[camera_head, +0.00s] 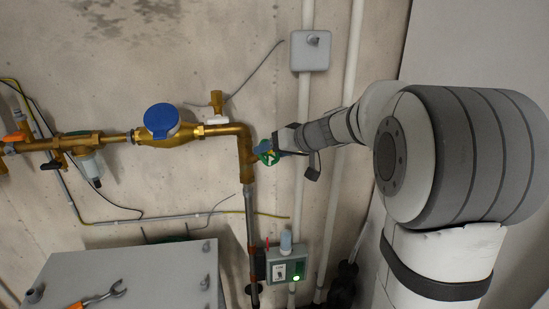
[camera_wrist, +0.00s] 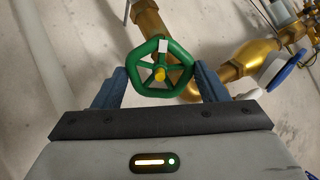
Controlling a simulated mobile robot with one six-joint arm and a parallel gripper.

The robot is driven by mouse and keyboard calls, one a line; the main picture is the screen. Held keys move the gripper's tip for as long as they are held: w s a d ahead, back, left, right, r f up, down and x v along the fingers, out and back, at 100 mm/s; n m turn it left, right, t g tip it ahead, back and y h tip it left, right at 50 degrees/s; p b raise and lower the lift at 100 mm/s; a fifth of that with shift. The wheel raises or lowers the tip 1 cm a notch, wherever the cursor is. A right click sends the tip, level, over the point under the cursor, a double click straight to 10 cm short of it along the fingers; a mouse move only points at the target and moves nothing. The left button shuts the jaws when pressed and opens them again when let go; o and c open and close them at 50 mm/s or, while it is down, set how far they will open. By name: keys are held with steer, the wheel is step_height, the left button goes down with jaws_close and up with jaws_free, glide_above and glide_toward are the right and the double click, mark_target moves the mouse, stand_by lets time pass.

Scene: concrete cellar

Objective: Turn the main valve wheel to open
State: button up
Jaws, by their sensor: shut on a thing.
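The main valve wheel (camera_wrist: 160,67) is a green spoked handwheel with a yellow hub and a white mark on its upper rim, in the wrist view. It also shows small and green in the head view (camera_head: 267,154), at the elbow of the brass pipe. My gripper (camera_wrist: 160,84) has its two blue fingers on the left and right sides of the wheel rim and is shut on it. In the head view my gripper (camera_head: 277,149) reaches the wheel from the right. The arm hides part of the wheel there.
A brass pipe (camera_head: 219,130) with a blue-capped meter (camera_head: 161,120) runs left from the wheel. A green-grey control box (camera_head: 286,268) with a lit green lamp sits below. A junction box (camera_head: 310,51) is above.

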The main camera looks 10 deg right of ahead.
steer(key=shift+f+n+b, duration=0.15)
steer(key=shift+n+b, duration=1.85)
steer(key=shift+b, duration=2.2)
steer(key=shift+n+b, duration=0.4)
steer(key=shift+b, duration=0.05)
steer(key=shift+n+b, duration=0.7)
steer(key=shift+b, duration=0.8)
steer(key=n+b, duration=0.2)
steer(key=b, duration=0.2)
steer(key=shift+n+b, duration=0.3)
steer(key=shift+n, duration=0.1)
steer(key=shift+n+b, duration=0.3)
steer(key=shift+b, duration=0.15)
